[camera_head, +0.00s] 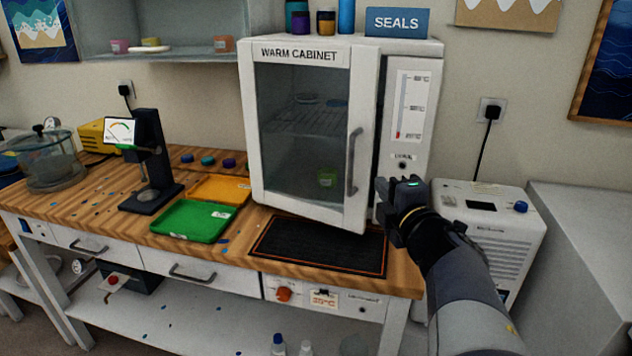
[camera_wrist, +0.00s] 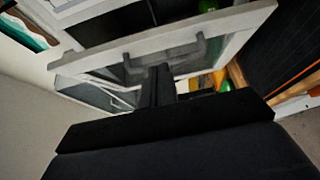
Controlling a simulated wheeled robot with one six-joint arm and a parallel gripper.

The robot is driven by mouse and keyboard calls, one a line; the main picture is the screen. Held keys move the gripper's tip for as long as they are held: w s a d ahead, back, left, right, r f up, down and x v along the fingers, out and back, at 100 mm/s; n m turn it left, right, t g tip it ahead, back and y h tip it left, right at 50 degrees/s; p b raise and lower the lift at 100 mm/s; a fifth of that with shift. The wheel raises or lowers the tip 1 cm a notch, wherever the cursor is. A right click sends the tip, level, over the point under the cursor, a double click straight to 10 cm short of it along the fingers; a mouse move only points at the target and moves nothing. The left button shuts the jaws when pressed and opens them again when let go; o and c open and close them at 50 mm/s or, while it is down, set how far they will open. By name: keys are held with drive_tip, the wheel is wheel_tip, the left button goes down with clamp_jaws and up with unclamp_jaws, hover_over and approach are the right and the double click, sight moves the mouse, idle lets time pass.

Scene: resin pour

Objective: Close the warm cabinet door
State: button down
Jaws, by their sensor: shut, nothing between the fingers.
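The warm cabinet (camera_head: 412,140) stands on the wooden bench. Its white-framed glass door (camera_head: 300,130) is slightly ajar, with a dark gap along its right, handle side. The grey bar handle (camera_head: 354,162) is on the door's right side. My gripper (camera_head: 382,187) is shut and empty, just right of the door's lower right edge; whether it touches the door I cannot tell. In the wrist view the door (camera_wrist: 160,52) and its handle (camera_wrist: 195,48) lie ahead of my shut fingers (camera_wrist: 161,70).
A black mat (camera_head: 318,246) lies below the door. A green tray (camera_head: 190,220) and a yellow tray (camera_head: 222,189) lie to the left, by a black stand instrument (camera_head: 150,165). A white unit (camera_head: 500,220) stands right of the bench. A SEALS box (camera_head: 397,22) tops the cabinet.

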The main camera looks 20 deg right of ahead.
drive_tip(key=w, duration=0.9)
drive_tip(key=shift+w+f+y+b, duration=0.2)
drive_tip(key=shift+w+y+b, duration=0.15)
drive_tip(key=shift+b, duration=0.1)
drive_tip(key=w+d+p, duration=0.1)
drive_tip(key=w+d, duration=0.4)
drive_tip(key=d, duration=0.1)
drive_tip(key=shift+w+d+r+p, duration=0.25)
drive_tip(key=shift+r+p, duration=0.05)
drive_tip(key=shift+p, duration=0.05)
drive_tip(key=shift+f, duration=0.1)
